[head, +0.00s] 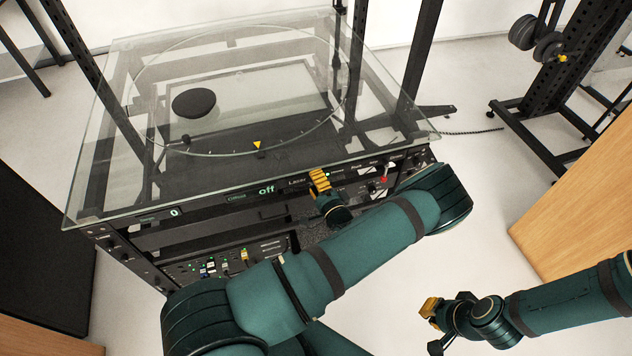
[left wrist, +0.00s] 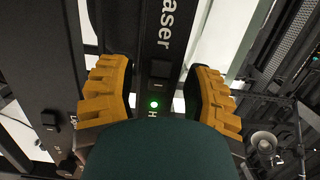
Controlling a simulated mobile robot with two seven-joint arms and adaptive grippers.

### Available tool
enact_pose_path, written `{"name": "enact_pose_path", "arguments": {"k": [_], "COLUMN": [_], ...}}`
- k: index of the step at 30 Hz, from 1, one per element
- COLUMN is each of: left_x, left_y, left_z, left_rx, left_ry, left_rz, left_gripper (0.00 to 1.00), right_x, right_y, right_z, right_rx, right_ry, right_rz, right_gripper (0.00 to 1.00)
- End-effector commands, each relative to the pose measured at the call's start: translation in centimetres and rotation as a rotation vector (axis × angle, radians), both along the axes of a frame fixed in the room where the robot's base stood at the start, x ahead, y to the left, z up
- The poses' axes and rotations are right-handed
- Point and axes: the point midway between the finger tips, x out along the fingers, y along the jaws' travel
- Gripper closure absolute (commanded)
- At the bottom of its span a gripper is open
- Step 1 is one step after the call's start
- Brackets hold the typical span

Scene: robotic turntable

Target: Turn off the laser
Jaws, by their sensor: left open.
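The black front panel (head: 215,200) of the turntable cabinet carries a "Laser" label (head: 297,182), just left of my left gripper. In the left wrist view, a small square black laser switch (left wrist: 160,69) sits below the word "Laser", with a lit green light (left wrist: 154,104) close by. My left gripper (head: 320,182) is open and empty at the panel. Its yellow fingers (left wrist: 160,92) stand on either side of the switch strip; contact cannot be told. In the head view my gripper hides part of this strip. My right gripper (head: 433,326) is open and empty, low at the right.
A glass top (head: 110,160) with a black disc (head: 194,103) covers the cabinet. A red control (head: 384,180) lies right of my left gripper. A lower panel (head: 215,268) holds several small controls. A wooden surface (head: 580,190) stands at the right; white floor lies between.

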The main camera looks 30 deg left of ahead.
Motion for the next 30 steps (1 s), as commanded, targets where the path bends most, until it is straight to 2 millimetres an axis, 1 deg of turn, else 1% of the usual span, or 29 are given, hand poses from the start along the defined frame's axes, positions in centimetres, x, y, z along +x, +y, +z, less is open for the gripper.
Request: {"name": "enact_pose_path", "arguments": {"k": [3,5,6,7,8,18,20,25,30], "left_x": [0.0,0.0,0.0,0.0,0.0,0.0,-0.1,-0.2,-0.2], "left_y": [0.0,0.0,0.0,0.0,0.0,0.0,0.1,0.2,0.3], "left_z": [0.0,0.0,0.0,0.0,0.0,0.1,0.2,0.4,0.3], "left_rx": [0.0,0.0,0.0,0.0,0.0,0.002,0.004,0.006,0.004], "left_ry": [0.0,0.0,0.0,0.0,0.0,0.0,0.001,0.003,-0.001], "left_rz": [0.0,0.0,0.0,0.0,0.0,-0.003,-0.018,-0.108,-0.164], "left_gripper": [0.5,0.71,0.85,0.96,1.0,1.0,1.0,1.0,1.0], "right_x": [0.0,0.0,0.0,0.0,0.0,0.0,0.1,0.6,0.9], "right_y": [0.0,0.0,0.0,0.0,0.0,0.0,0.0,-0.1,-0.1], "right_z": [0.0,0.0,0.0,0.0,0.0,0.1,0.5,2.1,2.8], "right_rx": [0.0,0.0,0.0,0.0,0.0,0.0,0.0,-0.003,-0.005], "right_ry": [0.0,0.0,0.0,0.0,0.0,0.0,-0.002,-0.012,-0.019], "right_rz": [0.0,0.0,0.0,0.0,0.0,0.0,-0.002,-0.01,-0.015], "right_gripper": [1.0,1.0,1.0,1.0,1.0,1.0,1.0,1.0,1.0]}}
